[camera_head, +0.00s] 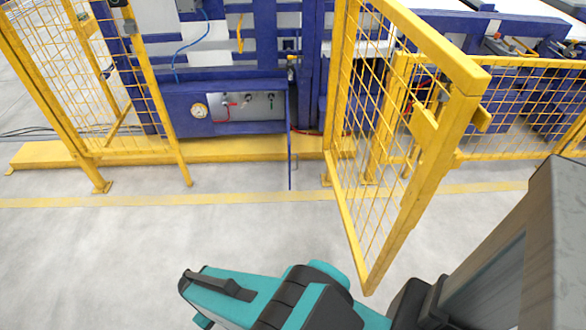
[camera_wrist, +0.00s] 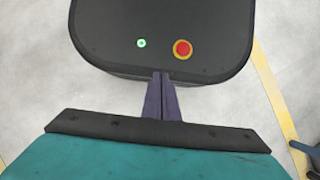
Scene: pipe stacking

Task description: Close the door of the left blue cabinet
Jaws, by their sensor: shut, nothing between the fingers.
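The left blue cabinet (camera_head: 182,128) stands low behind the yellow fence line in the head view. Its front is open and shows a white panel with a round gauge, a red lever and knobs. Its door (camera_head: 290,155) appears as a thin blue strip seen almost edge-on at the cabinet's right side, swung out toward me. My gripper (camera_wrist: 161,82) shows in the wrist view with two dark purple fingers shut together and empty. I cannot make out the fingers in the head view.
A yellow mesh gate (camera_head: 410,215) stands open to the right of the door, reaching toward me. A mesh fence panel (camera_head: 120,80) stands to the left. A low yellow beam (camera_head: 60,155) runs along the floor before the cabinet. The grey floor (camera_head: 120,250) in front is clear.

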